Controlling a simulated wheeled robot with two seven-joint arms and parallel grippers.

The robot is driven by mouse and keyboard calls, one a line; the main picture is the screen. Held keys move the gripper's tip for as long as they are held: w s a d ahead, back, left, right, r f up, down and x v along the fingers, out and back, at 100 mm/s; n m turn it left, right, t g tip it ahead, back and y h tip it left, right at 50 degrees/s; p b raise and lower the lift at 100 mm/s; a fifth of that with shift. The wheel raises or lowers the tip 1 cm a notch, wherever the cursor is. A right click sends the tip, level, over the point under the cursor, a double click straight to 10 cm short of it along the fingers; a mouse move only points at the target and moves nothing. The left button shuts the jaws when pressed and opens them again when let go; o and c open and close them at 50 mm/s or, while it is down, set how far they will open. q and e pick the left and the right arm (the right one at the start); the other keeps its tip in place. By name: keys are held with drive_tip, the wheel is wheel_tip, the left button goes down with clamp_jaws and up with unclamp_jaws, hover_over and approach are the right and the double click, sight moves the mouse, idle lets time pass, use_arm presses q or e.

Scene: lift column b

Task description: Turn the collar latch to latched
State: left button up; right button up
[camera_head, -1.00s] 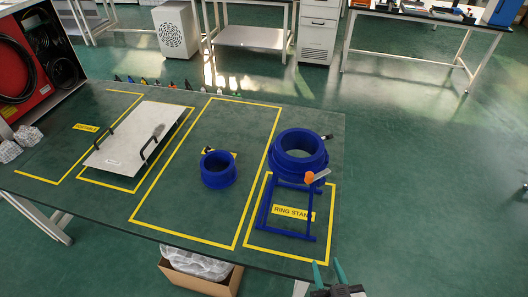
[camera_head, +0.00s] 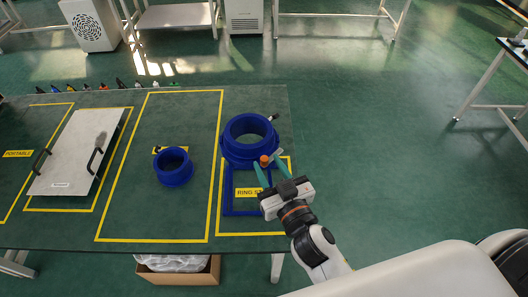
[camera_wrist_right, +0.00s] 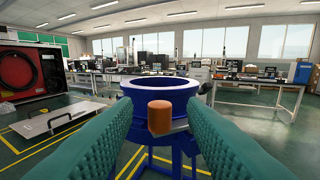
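The collar latch (camera_head: 264,161) has an orange knob on a short pale lever at the front of a large blue ring (camera_head: 249,154). The ring sits on a blue stand at the right end of the green table. In the right wrist view the orange knob (camera_wrist_right: 160,117) is upright ahead, in the gap between my fingers, with the blue ring (camera_wrist_right: 158,90) behind it. My right gripper (camera_head: 270,168) is open, its green fingertips close to the knob on either side. I cannot tell whether they touch it. My left gripper is not in view.
A smaller blue ring (camera_head: 173,166) stands on the table (camera_head: 130,235) to the left. A grey panel with black handles (camera_head: 75,150) lies farther left. Small bottles line the back edge. A cardboard box (camera_head: 178,270) is under the table. Open floor lies to the right.

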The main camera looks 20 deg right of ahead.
sight(266, 162)
drive_tip(key=shift+w+a+p, duration=0.2)
drive_tip(key=shift+w+p, duration=0.1)
drive_tip(key=shift+w, duration=1.3)
clamp_jaws()
